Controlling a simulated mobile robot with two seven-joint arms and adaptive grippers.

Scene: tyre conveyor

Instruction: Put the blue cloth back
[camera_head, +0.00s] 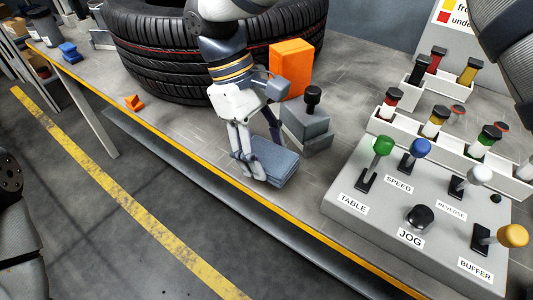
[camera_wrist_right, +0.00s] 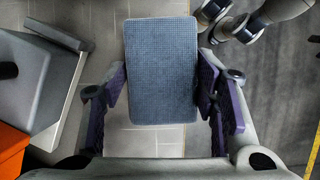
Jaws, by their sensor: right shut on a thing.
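The blue cloth (camera_head: 274,163) is a flat, folded, textured blue-grey pad near the front edge of the conveyor table. My right gripper (camera_head: 256,166) comes down from the top and is shut on the cloth, with a finger at either side. In the right wrist view the cloth (camera_wrist_right: 161,70) lies between the purple-padded fingers of the same gripper (camera_wrist_right: 162,88). I cannot tell whether the cloth touches the table or is just above it. My left gripper is not in view.
An orange block (camera_head: 291,68) and a grey block with a black knob (camera_head: 306,128) are close to the cloth. A lever control panel (camera_head: 345,205) is to the right. A small orange piece (camera_head: 134,102) lies left.

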